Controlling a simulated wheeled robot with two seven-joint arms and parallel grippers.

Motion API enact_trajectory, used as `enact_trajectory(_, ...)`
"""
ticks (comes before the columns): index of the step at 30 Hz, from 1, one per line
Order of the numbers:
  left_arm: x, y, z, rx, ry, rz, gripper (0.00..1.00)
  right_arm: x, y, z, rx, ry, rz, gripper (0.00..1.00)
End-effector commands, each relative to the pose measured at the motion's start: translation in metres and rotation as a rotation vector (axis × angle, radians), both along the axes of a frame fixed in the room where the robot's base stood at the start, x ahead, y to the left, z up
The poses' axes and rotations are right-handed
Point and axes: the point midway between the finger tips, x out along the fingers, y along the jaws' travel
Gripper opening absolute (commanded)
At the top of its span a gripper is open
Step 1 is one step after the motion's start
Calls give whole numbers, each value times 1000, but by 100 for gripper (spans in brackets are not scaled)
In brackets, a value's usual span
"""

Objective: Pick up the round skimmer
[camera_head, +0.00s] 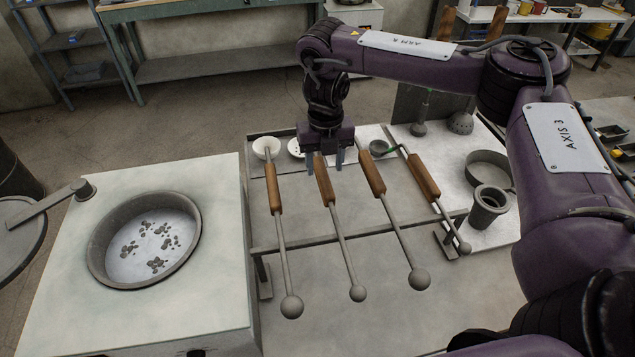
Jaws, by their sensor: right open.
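The round skimmer seems to be the second tool from the left on the rack. Its pale head with dark holes (296,148) shows at the far end, partly hidden by my right gripper. Its wooden handle (325,183) leads to a thin rod with a ball end near the front. My right gripper (325,162) points down, open, over the far end of this handle, with one finger seen on each side of it. Whether the fingers touch the handle I cannot tell. My left gripper is not in view.
Other wooden-handled tools lie beside it, one on the left (274,188) and two on the right (371,174) (423,178). A rack bar (350,233) runs under the rods. A furnace with a round pot (146,240) stands left. A cup (488,207) stands right.

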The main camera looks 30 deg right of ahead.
Motion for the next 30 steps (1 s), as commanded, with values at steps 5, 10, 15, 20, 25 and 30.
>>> enact_trajectory(5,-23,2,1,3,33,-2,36,-2,0,-20,0,4,-1,49)
enact_trajectory(10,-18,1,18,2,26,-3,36,-5,3,-43,-1,7,1,49)
enact_trajectory(15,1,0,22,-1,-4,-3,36,-3,2,-64,-1,3,-1,49)
enact_trajectory(20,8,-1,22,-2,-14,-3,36,-3,3,-67,0,0,-1,49)
enact_trajectory(25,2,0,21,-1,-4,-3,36,-3,3,-67,0,1,-1,40)
enact_trajectory(30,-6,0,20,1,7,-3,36,-3,3,-67,0,1,-1,18)
